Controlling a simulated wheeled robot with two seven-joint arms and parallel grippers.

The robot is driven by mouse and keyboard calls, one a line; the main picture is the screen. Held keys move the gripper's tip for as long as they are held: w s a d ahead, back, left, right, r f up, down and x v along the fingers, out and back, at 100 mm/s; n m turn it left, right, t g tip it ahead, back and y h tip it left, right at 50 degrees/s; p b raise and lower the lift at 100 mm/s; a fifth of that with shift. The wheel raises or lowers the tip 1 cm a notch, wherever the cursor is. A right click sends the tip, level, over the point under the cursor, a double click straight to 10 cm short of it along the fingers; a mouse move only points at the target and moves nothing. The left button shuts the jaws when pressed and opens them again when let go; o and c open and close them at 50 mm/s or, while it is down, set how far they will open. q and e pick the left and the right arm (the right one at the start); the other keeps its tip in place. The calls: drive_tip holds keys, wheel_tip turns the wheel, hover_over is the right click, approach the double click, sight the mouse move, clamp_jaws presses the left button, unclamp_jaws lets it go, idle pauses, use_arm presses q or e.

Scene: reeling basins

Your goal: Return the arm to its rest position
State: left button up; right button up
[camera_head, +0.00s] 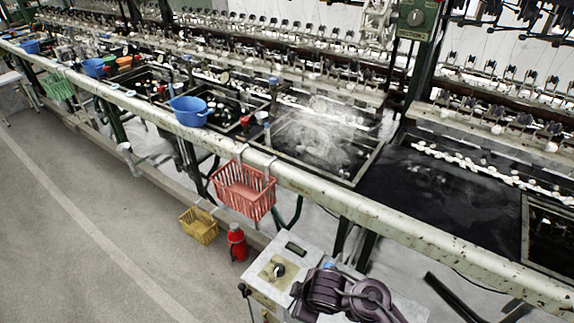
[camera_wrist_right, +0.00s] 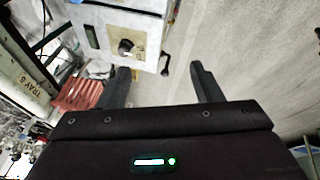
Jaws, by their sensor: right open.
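My right gripper (camera_wrist_right: 159,68) shows in the right wrist view with its two dark fingers spread wide apart. Nothing is held between them. Beyond the fingertips is a grey control box (camera_wrist_right: 125,40) with a dark knob. In the head view, purple arm links of mine (camera_head: 345,296) are at the bottom, beside the same grey box (camera_head: 290,262). I cannot tell from the head view where the right fingertips are. My left gripper is not in view.
A long pale rail (camera_head: 300,180) fronts the basins. A red basket (camera_head: 245,192) hangs from it and also shows in the right wrist view (camera_wrist_right: 78,95). A yellow basket (camera_head: 199,226) and red flask (camera_head: 237,243) are lower. The floor (camera_head: 80,230) at left is clear.

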drive_tip(key=s+d+r+m+h, duration=0.1)
drive_tip(key=s+d+r+m, duration=0.45)
drive_tip(key=d, duration=0.25)
drive_tip(key=s+d+r+m+h, duration=0.1)
drive_tip(key=s+d+r+m, duration=0.45)
drive_tip(key=d+m, duration=0.2)
wheel_tip(320, 180, down, 32)
drive_tip(key=s+n+g+b, duration=0.1)
drive_tip(key=s+g, duration=0.1)
drive_tip(key=s, duration=0.1)
drive_tip(key=s+d+f, duration=0.2)
drive_tip(key=s+f, duration=0.7)
drive_tip(key=s+d+f+g+b, duration=0.1)
drive_tip(key=s+f, duration=0.8)
drive_tip(key=shift+s+d+f, duration=0.25)
drive_tip(key=shift+s+d, duration=0.1)
drive_tip(key=shift+d, duration=0.05)
